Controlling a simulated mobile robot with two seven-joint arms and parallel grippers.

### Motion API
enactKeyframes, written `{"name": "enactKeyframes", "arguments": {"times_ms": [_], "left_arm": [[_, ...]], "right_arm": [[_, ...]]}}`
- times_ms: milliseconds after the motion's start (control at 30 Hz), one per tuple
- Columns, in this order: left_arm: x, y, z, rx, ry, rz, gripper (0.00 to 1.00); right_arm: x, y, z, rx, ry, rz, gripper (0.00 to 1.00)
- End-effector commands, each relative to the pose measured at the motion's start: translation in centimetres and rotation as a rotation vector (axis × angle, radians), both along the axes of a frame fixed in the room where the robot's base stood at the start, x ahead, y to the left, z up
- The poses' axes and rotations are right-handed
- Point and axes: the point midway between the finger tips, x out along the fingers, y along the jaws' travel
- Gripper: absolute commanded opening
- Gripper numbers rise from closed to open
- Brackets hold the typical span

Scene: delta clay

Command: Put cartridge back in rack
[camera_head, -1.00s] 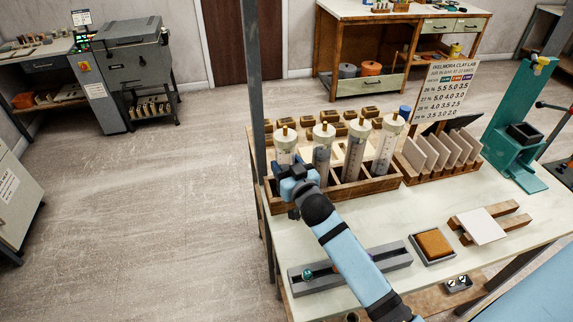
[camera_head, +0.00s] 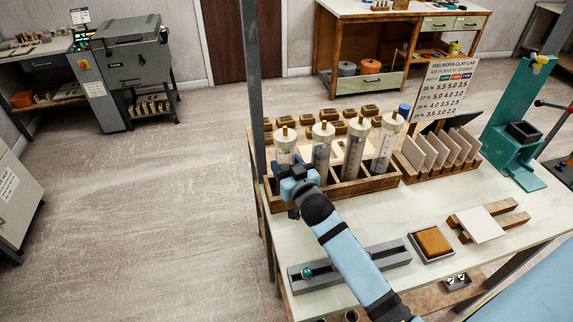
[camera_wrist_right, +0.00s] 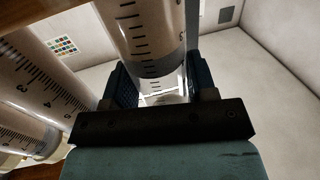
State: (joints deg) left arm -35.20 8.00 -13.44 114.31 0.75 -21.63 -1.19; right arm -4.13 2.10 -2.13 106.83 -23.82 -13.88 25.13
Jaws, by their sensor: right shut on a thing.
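The wooden rack (camera_head: 375,186) stands on the workbench and has several clear cartridges with cream caps and brass tips. My right gripper (camera_head: 291,172) is at the rack's left end, shut on the leftmost cartridge (camera_head: 285,148). That cartridge stands upright at the left compartment; its lower end is hidden behind my gripper, so I cannot tell how deep it sits. In the right wrist view the held cartridge (camera_wrist_right: 148,30) passes between my right gripper's fingers (camera_wrist_right: 155,88). The other cartridges (camera_head: 321,150) stand in the rack to the right. My left gripper is not in view.
A grey post (camera_head: 254,90) rises just left of the rack. Small wooden blocks (camera_head: 357,119) lie behind it. A rack of tiles (camera_head: 446,152), a sign (camera_head: 446,88) and a green press (camera_head: 515,130) stand right. A grey rail (camera_head: 385,256) and orange sponge tray (camera_head: 433,242) lie in front.

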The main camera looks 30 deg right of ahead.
Motion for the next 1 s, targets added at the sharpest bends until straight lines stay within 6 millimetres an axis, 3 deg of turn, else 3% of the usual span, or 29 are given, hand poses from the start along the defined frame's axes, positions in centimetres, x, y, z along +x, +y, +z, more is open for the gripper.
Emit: {"name": "enactKeyframes", "arguments": {"times_ms": [33,67,167,567,1000], "left_arm": [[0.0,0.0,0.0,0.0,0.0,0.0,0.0],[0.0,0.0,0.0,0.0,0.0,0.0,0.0],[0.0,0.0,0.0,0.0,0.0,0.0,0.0],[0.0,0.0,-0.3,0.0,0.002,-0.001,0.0],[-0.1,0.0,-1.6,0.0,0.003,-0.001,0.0]], "right_arm": [[0.0,0.0,0.0,0.0,-0.001,0.0,0.14],[0.0,0.0,0.0,0.0,-0.002,0.0,0.56],[0.0,0.0,0.0,0.0,-0.001,0.0,0.79],[-0.8,0.1,-0.2,0.0,0.001,0.0,0.82],[-9.4,0.6,-0.2,0.002,0.002,0.0,0.82]]}}
